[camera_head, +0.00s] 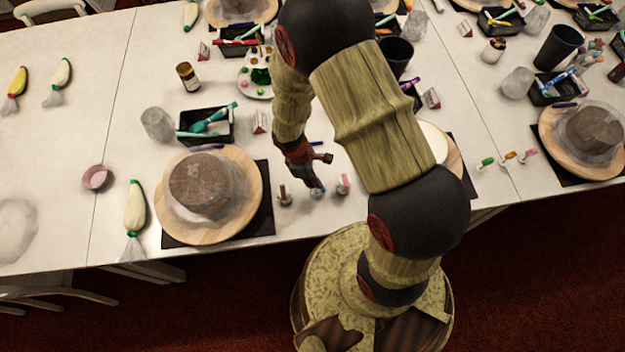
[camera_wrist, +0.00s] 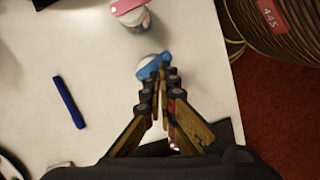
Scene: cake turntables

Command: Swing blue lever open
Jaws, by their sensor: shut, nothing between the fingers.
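The blue lever (camera_wrist: 150,67) sits on top of a small pale body in the wrist view, just beyond my fingertips. In the head view its pale holder (camera_head: 317,194) stands on the white table, between a holder with a pink lever (camera_head: 343,182) and one with a brownish top (camera_head: 284,196). My gripper (camera_wrist: 160,80) is shut and empty, its fingertips at the near side of the blue lever. I cannot tell whether they touch it. In the head view my gripper (camera_head: 318,186) points down over the blue lever and hides most of it.
The pink lever (camera_wrist: 128,6) is close beyond the blue one in the wrist view. A blue pen (camera_wrist: 69,102) lies to the left on bare table. In the head view a turntable with a brown cake (camera_head: 203,183) stands left of the levers. The table's front edge is near.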

